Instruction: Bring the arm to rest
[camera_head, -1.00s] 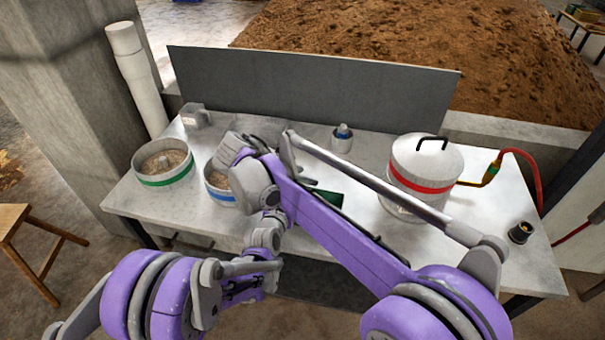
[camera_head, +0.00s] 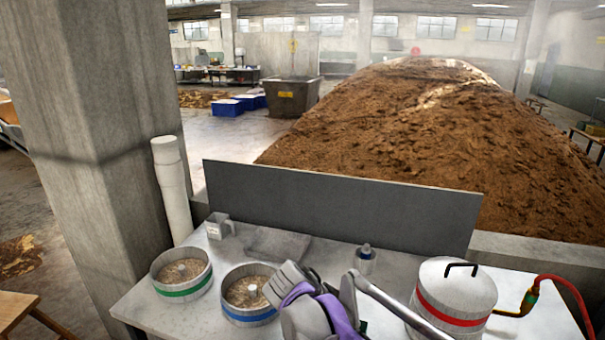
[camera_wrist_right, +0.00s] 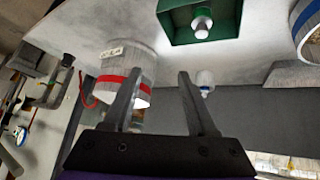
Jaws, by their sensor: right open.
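My right gripper (camera_wrist_right: 160,100) shows in the right wrist view with its two dark fingers apart. Nothing is between the fingers. The lidded steamer pot with a red band (camera_wrist_right: 118,68) is beyond the left finger in that view. In the head view, purple and grey parts of my arm rise from the bottom edge, in front of the table and beside the blue-banded pan (camera_head: 250,314). No fingertips can be made out there. My left gripper is not seen.
A green tray (camera_wrist_right: 181,33) shows in the wrist view.

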